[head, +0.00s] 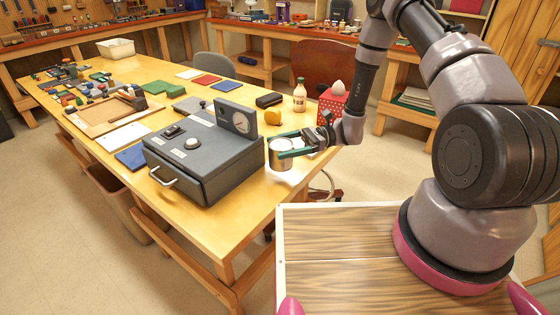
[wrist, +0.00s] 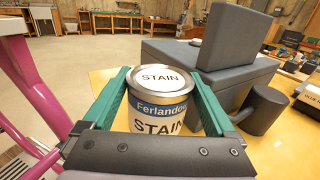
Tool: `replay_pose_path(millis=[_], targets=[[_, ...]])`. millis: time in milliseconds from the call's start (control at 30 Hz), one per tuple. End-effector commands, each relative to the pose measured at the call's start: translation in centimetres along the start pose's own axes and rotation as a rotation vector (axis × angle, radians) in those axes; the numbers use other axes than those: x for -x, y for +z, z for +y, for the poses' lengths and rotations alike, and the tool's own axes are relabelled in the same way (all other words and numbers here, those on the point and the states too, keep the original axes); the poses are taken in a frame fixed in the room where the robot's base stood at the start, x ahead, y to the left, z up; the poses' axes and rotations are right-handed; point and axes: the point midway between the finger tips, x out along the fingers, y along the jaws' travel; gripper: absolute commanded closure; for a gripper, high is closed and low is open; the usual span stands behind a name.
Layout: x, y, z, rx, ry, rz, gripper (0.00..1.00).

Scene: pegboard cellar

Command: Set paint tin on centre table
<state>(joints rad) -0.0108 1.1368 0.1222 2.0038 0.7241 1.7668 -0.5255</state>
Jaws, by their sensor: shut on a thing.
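The paint tin (head: 280,158) is a small metal can with a pale lid, at the right part of the long wooden table (head: 240,225), just right of a grey box with a gauge. In the wrist view the tin (wrist: 158,110) has a blue and white label reading "Ferlandou" and "STAIN". My gripper (head: 288,146) is shut on the tin, with a green finger on each side of it, also in the wrist view (wrist: 160,78). The tin looks upright. I cannot tell whether its base touches the tabletop; its lower part is hidden in the wrist view.
The grey gauge box (head: 200,160) stands close left of the tin. A yellow object (head: 273,117), a bottle (head: 299,95) and a red dotted box (head: 332,104) stand behind it. The table's near right corner is clear. A red chair (head: 322,62) stands beyond.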

Motion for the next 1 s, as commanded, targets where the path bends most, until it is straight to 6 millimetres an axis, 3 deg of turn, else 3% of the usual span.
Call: replay_pose_path(millis=[333,700,733,767,1000], targets=[[0.0,-4.1,0.1,-0.001,-0.001,0.0,0.89],[0.1,-4.5,0.0,0.001,-0.002,0.0,0.89],[0.1,-4.6,0.0,0.001,-0.002,0.001,0.05],[0.1,-4.6,0.0,0.001,-0.002,0.001,0.0],[0.1,-4.5,0.0,0.001,-0.001,0.001,0.0]])
